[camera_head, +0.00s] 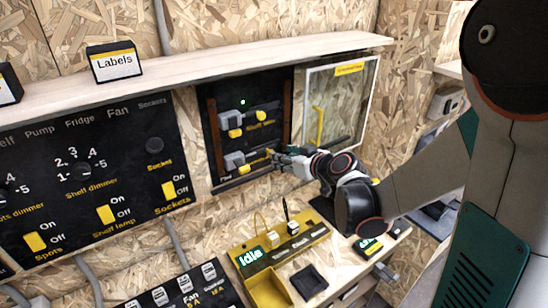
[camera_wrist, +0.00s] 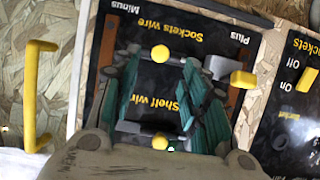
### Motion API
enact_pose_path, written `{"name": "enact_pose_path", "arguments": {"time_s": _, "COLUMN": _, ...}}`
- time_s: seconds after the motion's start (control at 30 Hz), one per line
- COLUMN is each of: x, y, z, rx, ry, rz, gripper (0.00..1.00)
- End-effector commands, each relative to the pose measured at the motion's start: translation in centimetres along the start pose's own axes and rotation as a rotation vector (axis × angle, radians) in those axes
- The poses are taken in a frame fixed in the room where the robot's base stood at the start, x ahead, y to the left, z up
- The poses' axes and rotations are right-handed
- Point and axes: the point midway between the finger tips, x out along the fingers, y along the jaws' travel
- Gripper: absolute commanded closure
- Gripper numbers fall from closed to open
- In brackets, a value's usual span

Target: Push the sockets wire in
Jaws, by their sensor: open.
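The black wire panel (camera_head: 205,92) is on the wall, its lower row partly covered by my gripper (camera_head: 275,156). In the wrist view the panel is upside down, with the "Sockets wire" label (camera_wrist: 197,35) at the top. A yellow knob (camera_wrist: 160,53) is near that label, between the open teal fingertips of my gripper (camera_wrist: 161,66); contact cannot be told. A grey connector (camera_wrist: 221,67) and a yellow handle (camera_wrist: 243,79) sit to its right. In the head view, the lower grey connector (camera_head: 234,160) is left of my gripper. Whether the wire is seated cannot be told.
The upper "Shelf wire" row (camera_head: 260,125) has a green light (camera_head: 243,102) above it. An open clear cover (camera_head: 345,100) with a yellow handle (camera_head: 319,125) stands right of the panel.

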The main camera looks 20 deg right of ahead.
Motion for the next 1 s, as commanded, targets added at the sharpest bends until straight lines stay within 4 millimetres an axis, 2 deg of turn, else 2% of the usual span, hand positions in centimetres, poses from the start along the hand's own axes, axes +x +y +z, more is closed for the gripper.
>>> {"name": "enact_pose_path", "arguments": {"time_s": 0.1, "x": 2.4, "y": -0.1, "z": 0.2, "rx": -0.002, "ry": -0.001, "rz": -0.003, "gripper": 0.59}}
{"name": "enact_pose_path", "arguments": {"time_s": 0.3, "x": 5.0, "y": -0.1, "z": 0.1, "rx": -0.001, "ry": -0.001, "rz": -0.001, "gripper": 0.59}}
{"name": "enact_pose_path", "arguments": {"time_s": 0.5, "x": 6.0, "y": 0.0, "z": 0.0, "rx": 0.000, "ry": -0.001, "rz": -0.001, "gripper": 0.59}}
{"name": "enact_pose_path", "arguments": {"time_s": 0.77, "x": 6.0, "y": 0.0, "z": 0.0, "rx": 0.000, "ry": -0.001, "rz": -0.001, "gripper": 0.59}}
{"name": "enact_pose_path", "arguments": {"time_s": 0.93, "x": 6.0, "y": 0.0, "z": 0.0, "rx": 0.000, "ry": -0.001, "rz": 0.000, "gripper": 0.98}}
{"name": "enact_pose_path", "arguments": {"time_s": 1.0, "x": 6.0, "y": 0.0, "z": 0.0, "rx": 0.000, "ry": -0.001, "rz": 0.000, "gripper": 1.00}}
